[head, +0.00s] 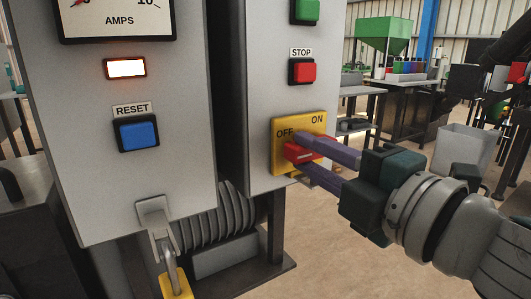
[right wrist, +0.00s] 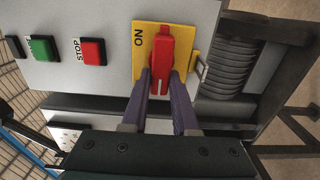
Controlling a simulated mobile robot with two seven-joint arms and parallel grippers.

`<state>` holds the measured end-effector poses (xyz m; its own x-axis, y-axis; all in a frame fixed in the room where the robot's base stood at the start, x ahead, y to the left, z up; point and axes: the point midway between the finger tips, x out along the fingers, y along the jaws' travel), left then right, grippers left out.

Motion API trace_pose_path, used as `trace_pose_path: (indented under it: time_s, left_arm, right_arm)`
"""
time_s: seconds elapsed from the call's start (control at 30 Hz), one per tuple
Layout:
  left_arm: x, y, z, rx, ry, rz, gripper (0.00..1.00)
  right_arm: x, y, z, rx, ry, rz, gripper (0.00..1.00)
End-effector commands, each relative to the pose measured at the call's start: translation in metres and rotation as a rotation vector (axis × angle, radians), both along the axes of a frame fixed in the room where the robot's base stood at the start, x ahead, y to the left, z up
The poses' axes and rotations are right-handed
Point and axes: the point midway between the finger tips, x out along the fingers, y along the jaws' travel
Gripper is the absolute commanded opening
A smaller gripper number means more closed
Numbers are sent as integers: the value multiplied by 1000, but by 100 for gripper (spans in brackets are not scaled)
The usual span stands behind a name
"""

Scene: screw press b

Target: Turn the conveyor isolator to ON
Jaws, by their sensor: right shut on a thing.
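The conveyor isolator is a yellow plate (head: 279,150) with a red handle (head: 303,151) on the lower part of the right-hand grey box. OFF is printed at the plate's left and ON at its upper right. The handle lies roughly level across the plate. My right gripper (head: 318,158) comes from the right, its purple fingers shut on the handle, one above and one below. In the right wrist view the fingers (right wrist: 160,85) grip the near end of the red handle (right wrist: 162,50); a white line shows there. My left gripper is not in view.
A red STOP button (head: 303,71) and a green button (head: 306,10) sit above the isolator. The left cabinet has a lit lamp (head: 125,68), a blue RESET button (head: 138,134) and a yellow padlock (head: 175,283) hanging low. Open floor lies below and right of the box.

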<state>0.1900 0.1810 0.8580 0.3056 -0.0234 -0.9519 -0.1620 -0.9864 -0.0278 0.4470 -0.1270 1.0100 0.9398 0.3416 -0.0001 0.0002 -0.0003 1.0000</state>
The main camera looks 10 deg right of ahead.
Motion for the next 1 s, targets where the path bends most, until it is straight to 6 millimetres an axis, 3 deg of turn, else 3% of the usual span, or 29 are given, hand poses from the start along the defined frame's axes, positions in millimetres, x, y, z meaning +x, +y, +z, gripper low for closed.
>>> trace_pose_path:
  time_s: [0.17,0.67,1.0]
  left_arm:
    - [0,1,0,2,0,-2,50]
    - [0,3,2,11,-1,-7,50]
    - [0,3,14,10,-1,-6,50]
  right_arm:
    - [0,0,0,0,1,0,0]
    - [0,0,0,22,9,0,0]
    - [0,-1,5,206,77,-2,0]
